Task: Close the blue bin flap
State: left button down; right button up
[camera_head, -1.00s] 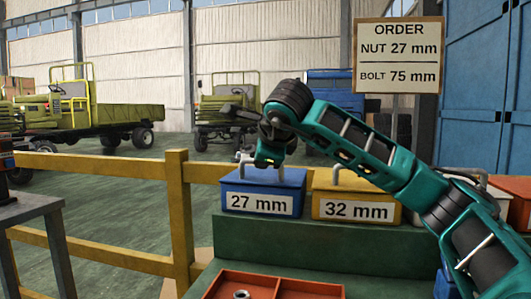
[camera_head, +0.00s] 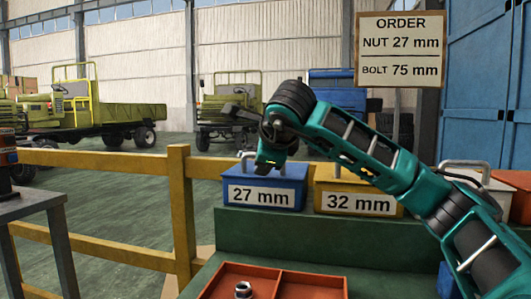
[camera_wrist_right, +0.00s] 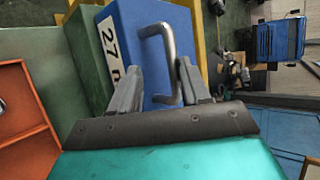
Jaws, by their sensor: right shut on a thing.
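The blue bin (camera_head: 290,189) labelled 27 mm stands on the green ledge, and its flap looks down and level on top. The metal handle (camera_head: 246,158) of the flap rises at the bin's top. My right gripper (camera_head: 268,166) is over the flap, its jaws partly hidden by its own wrist. In the right wrist view the blue bin (camera_wrist_right: 145,20) fills the middle, and the handle (camera_wrist_right: 170,60) stands between the fingers of my right gripper (camera_wrist_right: 160,85), which is shut on it. My left gripper is in neither view.
A yellow 32 mm bin (camera_head: 335,184) stands close on the right, with a whitish bin (camera_head: 487,185) beyond. An orange tray (camera_head: 275,272) holding a nut (camera_head: 243,289) lies in front. A yellow railing (camera_head: 180,215) runs at left, and the order sign (camera_head: 399,49) hangs behind.

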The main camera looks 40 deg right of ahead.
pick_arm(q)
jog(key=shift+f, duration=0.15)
pick_arm(e)
jog(key=shift+o, duration=0.7)
jog(key=shift+f, duration=0.55)
pick_arm(q)
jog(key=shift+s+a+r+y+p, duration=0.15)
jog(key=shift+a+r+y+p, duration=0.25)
jog(key=shift+p, duration=0.85)
pick_arm(e)
jog(key=v, duration=1.3)
jog(key=shift+r, duration=0.45)
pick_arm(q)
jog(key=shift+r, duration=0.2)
